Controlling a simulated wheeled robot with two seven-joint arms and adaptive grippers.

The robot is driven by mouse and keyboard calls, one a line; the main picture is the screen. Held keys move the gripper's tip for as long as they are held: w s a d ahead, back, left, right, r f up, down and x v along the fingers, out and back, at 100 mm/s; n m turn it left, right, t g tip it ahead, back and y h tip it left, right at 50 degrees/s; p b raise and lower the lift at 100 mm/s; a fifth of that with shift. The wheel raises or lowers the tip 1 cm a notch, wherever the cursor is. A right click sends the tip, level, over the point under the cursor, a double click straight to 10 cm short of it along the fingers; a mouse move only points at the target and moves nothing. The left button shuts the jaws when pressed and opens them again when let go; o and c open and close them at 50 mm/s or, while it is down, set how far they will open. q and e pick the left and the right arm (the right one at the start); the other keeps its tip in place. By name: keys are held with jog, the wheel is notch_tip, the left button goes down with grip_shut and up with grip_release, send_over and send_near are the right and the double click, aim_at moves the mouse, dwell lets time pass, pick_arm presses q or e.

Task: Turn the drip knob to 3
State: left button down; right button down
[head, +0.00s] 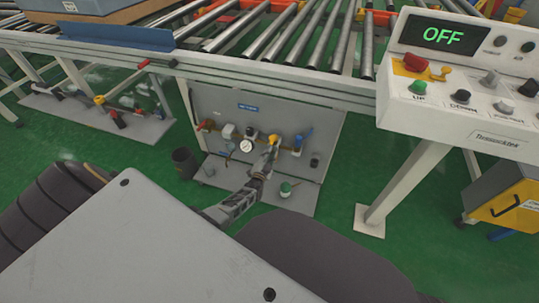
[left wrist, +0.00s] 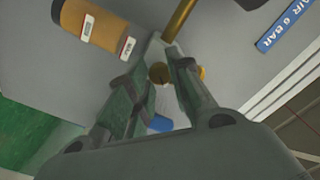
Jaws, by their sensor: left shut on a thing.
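My left gripper (head: 268,162) reaches down to the grey air-supply panel (head: 325,120) beneath the roller conveyor. In the left wrist view, my left gripper (left wrist: 162,82) has its two fingers around a small round brass knob (left wrist: 160,73), apparently the drip knob, and is shut on it. No number or scale on the knob is legible, so its setting cannot be told. An amber cylinder (left wrist: 105,24) with white labels, one seeming to read MAX, lies left of the fingers. My right gripper is not in view.
The panel carries a round gauge (head: 246,146), a red valve handle (head: 205,124) and a blue handle (head: 308,132). A dark bin (head: 185,163) stands left of it. The control box (head: 460,65) at the right shows OFF. The conveyor rail (head: 270,77) runs above the panel.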

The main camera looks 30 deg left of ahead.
pick_arm(q)
jog(key=shift+f, duration=0.15)
jog(key=c, duration=1.3)
grip_release()
jog(key=shift+s, duration=0.1)
jog(key=shift+v, duration=5.9)
jog(key=shift+d, duration=0.1)
